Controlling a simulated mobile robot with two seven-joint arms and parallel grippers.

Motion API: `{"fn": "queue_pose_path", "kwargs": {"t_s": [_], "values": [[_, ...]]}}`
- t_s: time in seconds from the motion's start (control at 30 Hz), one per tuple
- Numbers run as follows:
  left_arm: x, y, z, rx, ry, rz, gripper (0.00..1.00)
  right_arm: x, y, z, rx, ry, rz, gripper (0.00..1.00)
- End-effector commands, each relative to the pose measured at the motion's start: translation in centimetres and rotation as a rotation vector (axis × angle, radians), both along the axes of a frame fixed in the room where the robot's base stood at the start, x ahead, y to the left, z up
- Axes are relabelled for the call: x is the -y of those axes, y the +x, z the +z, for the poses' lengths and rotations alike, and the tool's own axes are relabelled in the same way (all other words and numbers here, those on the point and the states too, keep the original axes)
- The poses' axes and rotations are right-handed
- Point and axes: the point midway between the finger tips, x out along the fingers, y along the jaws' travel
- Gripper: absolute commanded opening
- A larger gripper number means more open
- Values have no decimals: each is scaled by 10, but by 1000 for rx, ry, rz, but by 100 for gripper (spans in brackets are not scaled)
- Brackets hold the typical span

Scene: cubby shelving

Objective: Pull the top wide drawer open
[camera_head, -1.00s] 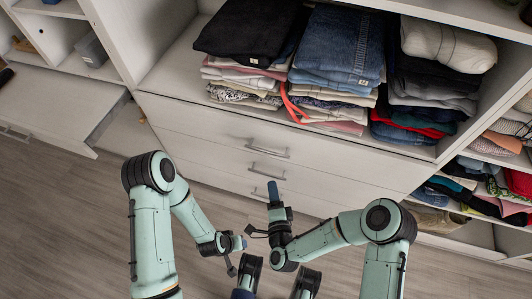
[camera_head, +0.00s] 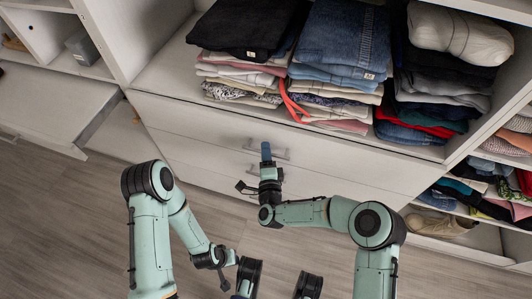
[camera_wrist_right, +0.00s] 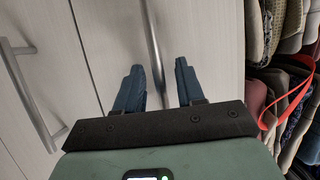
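The top wide drawer (camera_head: 345,160) is a pale wood-grain front under the clothes compartment and looks shut. Its grey bar handle (camera_head: 281,154) shows near the middle, partly hidden by my right gripper (camera_head: 266,152). In the right wrist view, the handle (camera_wrist_right: 153,45) runs between the two dark fingers of the right gripper (camera_wrist_right: 159,88). The fingers are apart, with a gap on each side of the bar. My left gripper (camera_head: 223,280) hangs low, away from the drawers; its fingers are too unclear to read.
A lower drawer handle (camera_head: 240,172) sits below; another handle also shows in the right wrist view (camera_wrist_right: 30,95). Folded clothes (camera_head: 340,50) fill the compartment above. At left, a pale drawer (camera_head: 50,105) projects from the unit. Floor (camera_head: 70,220) is clear in front.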

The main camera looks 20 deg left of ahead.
Motion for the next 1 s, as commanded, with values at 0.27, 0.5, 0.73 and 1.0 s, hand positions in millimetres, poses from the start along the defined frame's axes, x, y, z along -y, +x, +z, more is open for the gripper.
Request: {"fn": "queue_pose_path", "kwargs": {"t_s": [0.27,0.5,0.73,1.0], "values": [[0,-3,-2,-10,-1,1,43,-2,4,0,0,0,1,38],[0,-3,-2,-9,-1,1,43,-2,4,0,0,0,0,0],[0,-2,-1,-8,-1,1,43,-2,3,1,1,0,0,0],[1,3,3,10,1,0,43,-2,-6,0,-1,1,1,0]]}}
